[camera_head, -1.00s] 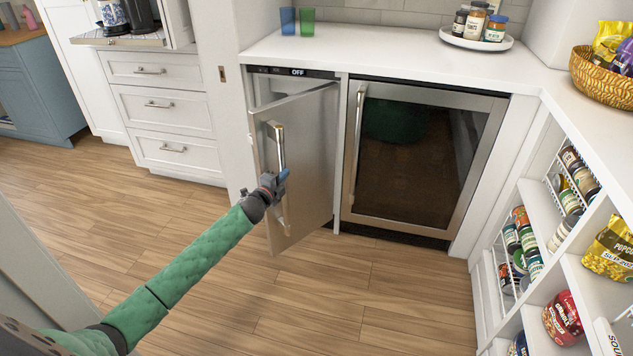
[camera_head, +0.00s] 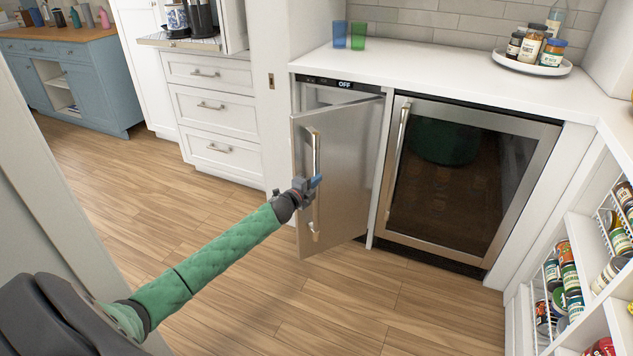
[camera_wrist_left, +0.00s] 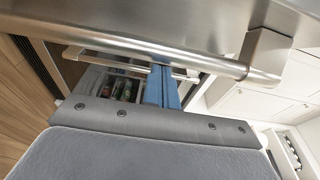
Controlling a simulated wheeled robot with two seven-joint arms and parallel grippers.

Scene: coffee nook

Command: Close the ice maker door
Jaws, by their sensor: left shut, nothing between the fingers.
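The ice maker door (camera_head: 345,185) is a steel panel, partly open, hinged at its right edge and swung out toward me. Its vertical bar handle (camera_head: 314,160) is near the free left edge. The ice maker's dark control strip (camera_head: 330,82) reads OFF above it. My left gripper (camera_head: 314,182) is shut and empty at the middle of the handle. In the left wrist view, the blue fingers (camera_wrist_left: 161,88) are together right by the handle bar (camera_wrist_left: 150,47); I cannot tell if they touch it. My right gripper is not in view.
A glass-fronted steel appliance (camera_head: 460,180) stands right of the ice maker. White drawers (camera_head: 212,105) are at the left. Blue and green cups (camera_head: 357,36) stand on the white counter (camera_head: 430,62). Pantry shelves with jars are at the right. The wood floor in front is clear.

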